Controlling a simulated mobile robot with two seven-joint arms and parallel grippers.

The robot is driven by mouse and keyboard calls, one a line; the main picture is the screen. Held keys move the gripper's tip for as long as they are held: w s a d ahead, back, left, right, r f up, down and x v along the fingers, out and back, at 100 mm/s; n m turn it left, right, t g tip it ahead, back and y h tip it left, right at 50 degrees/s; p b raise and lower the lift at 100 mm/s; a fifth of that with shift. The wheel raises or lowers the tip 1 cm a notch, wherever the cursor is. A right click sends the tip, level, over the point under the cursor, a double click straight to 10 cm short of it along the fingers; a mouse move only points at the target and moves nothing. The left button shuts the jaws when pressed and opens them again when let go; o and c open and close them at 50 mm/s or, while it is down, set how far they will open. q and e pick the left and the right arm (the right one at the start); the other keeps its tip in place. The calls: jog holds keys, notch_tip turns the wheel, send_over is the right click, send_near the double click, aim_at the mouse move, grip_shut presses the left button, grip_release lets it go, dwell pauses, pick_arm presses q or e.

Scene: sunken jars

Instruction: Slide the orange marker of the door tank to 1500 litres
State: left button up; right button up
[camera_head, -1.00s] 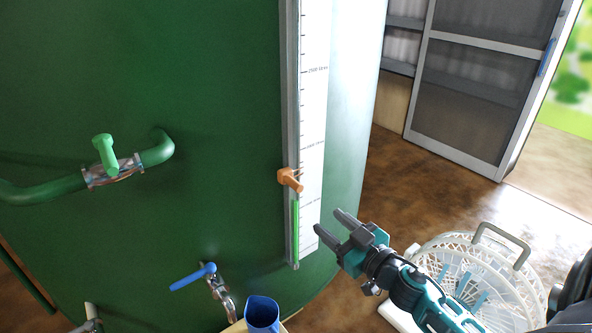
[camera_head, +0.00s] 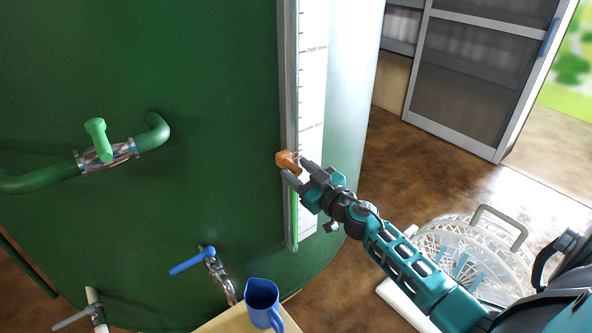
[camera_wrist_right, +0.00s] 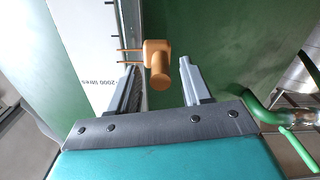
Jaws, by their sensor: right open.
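The orange marker (camera_head: 286,159) sits on the vertical rail of the big green tank (camera_head: 200,120). It stands below the second printed label on the white scale (camera_head: 314,90); lower labels are hidden by my gripper. My right gripper (camera_head: 294,170) is open at the marker in the head view. In the right wrist view the orange marker (camera_wrist_right: 158,62) stands between the two spread fingers, its round knob towards me and its thin prongs over the scale. Gaps show on both sides, so the fingers are not closed on it. A 2000 litres label shows beside it. My left gripper is not in view.
A green valve pipe (camera_head: 107,153) and a blue-handled tap (camera_head: 192,261) stick out of the tank at left. A blue jug (camera_head: 262,302) stands on a small stand below. A white basket (camera_head: 470,255) is on the floor at right, by a screen door (camera_head: 476,85).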

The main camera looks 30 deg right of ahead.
jog(key=shift+w, duration=0.65)
jog(key=shift+c, duration=0.4)
grip_shut()
jog(key=shift+a, duration=0.1)
